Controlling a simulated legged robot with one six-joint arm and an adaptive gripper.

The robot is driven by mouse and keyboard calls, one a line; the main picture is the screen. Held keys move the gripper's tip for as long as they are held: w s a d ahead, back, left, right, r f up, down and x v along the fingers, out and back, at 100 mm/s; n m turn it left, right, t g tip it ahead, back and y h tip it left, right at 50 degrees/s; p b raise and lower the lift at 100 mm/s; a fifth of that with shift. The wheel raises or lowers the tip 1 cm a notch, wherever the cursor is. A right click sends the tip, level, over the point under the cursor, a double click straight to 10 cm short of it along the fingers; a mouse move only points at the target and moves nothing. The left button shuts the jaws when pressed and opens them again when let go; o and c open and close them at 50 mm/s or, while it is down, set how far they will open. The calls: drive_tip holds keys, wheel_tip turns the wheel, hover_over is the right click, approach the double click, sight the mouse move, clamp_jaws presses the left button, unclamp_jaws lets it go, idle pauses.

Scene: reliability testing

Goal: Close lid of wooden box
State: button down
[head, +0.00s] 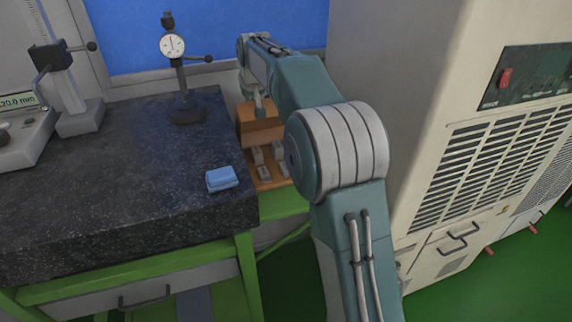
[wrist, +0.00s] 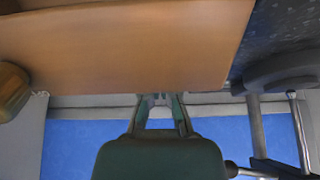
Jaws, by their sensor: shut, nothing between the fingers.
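The wooden box (head: 277,180) stands beside the dark granite plate in the head view. Several grey metal blocks (head: 264,165) show inside it. Its orange-brown lid (head: 262,136) is raised at the far side, so the box is open. My gripper (head: 261,108) is shut and empty at the lid's upper edge. In the wrist view a broad wooden panel (wrist: 130,45), apparently the lid, fills the upper part. My gripper's fingertips (wrist: 160,98) are close to the panel's edge there. I cannot tell whether they touch it.
The granite plate (head: 120,170) lies left of the box and carries a blue block (head: 221,179), a dial gauge stand (head: 185,112) and a height gauge (head: 75,105). A large beige cabinet (head: 410,100) stands close on the right. A blue wall panel (head: 200,35) is behind.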

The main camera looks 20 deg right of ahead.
drive_tip(key=shift+s, duration=0.55)
drive_tip(key=shift+f, duration=0.3)
wheel_tip(320, 180, up, 8)
drive_tip(key=shift+r, duration=0.5)
